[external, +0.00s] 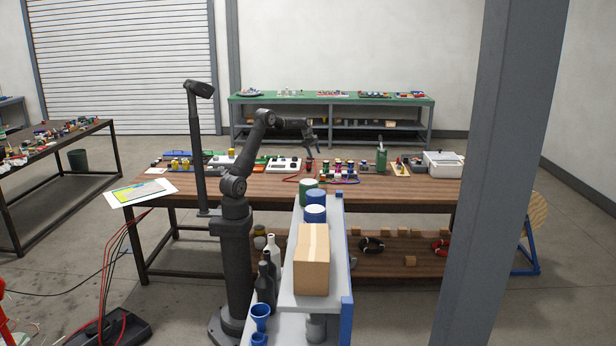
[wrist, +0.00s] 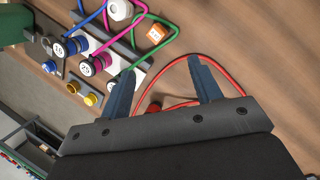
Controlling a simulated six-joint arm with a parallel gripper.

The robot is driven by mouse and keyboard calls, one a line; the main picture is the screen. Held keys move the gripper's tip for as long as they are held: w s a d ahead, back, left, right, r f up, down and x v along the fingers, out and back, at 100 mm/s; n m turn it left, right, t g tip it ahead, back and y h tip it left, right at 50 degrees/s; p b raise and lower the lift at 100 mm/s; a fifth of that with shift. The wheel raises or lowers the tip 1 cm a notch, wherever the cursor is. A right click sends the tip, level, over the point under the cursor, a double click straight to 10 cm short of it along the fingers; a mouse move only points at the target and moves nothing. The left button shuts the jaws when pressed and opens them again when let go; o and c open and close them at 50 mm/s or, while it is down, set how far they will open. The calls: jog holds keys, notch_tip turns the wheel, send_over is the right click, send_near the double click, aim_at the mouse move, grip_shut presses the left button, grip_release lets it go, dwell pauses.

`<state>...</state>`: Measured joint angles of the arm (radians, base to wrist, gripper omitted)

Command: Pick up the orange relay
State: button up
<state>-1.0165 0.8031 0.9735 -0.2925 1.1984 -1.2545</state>
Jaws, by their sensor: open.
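A small orange block with a pale marking (wrist: 156,34), which looks like the orange relay, lies on the wooden tabletop in the upper middle of the wrist view. A green cable curves around it. My gripper (wrist: 161,68) is open, its fingers apart with no object held between them. The orange block is beyond the fingertips in the picture, apart from them. In the external view my gripper (external: 311,151) hangs over the middle of the workbench. I cannot make out the relay clearly there.
A red cable (wrist: 240,82) loops past the fingers, near a dark red part (wrist: 154,107). Blue and purple connectors (wrist: 74,45) with cables sit on a plate to the left. Yellow buttons (wrist: 91,100) are lower left. Bare wood is on the right.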

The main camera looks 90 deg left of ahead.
notch_tip(320, 180, down, 3)
jog(key=a+n, duration=0.2)
jog(key=n, duration=0.5)
send_near(323, 177)
jog(key=shift+t+h, duration=0.3)
jog(key=shift+h, duration=0.1)
jog(key=f, duration=0.1)
jog(key=a+f, duration=0.1)
jog(key=f, duration=0.1)
jog(key=w+f, duration=0.1)
jog(key=f, duration=0.1)
jog(key=shift+a+f, duration=0.1)
jog(key=shift+a, duration=0.25)
jog(key=shift+x, duration=2.8)
jog(key=shift+w+a, duration=0.15)
jog(key=shift+a, duration=0.05)
jog(key=shift+c, duration=0.5)
jog(key=c, duration=1)
